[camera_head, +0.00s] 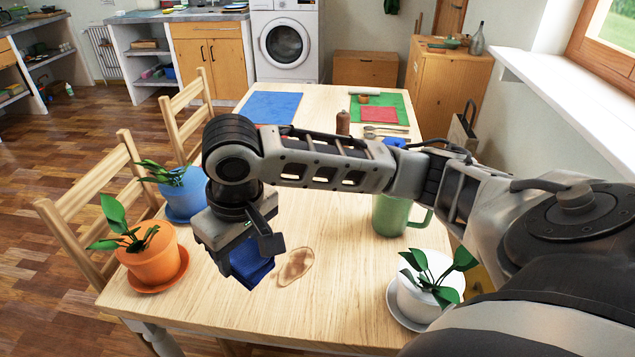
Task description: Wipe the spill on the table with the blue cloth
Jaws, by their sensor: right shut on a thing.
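The spill (296,266) is a small brown, roughly oval patch on the near part of the wooden table (330,315). The blue cloth (249,263) is a dark blue bundle just left of the spill. My right gripper (245,245) is shut on the blue cloth and points down at the table. The cloth's right edge is close to the spill's left edge. I cannot tell whether the cloth touches the table. My right arm crosses the picture from the right and hides the middle of the table. My left gripper is not in view.
An orange pot (151,258) and a blue pot (183,193), both with plants, stand at the left edge. A white pot (424,300) with a plant stands right of the spill. A green mug (390,214) stands behind it. Placemats (270,107) lie at the far end.

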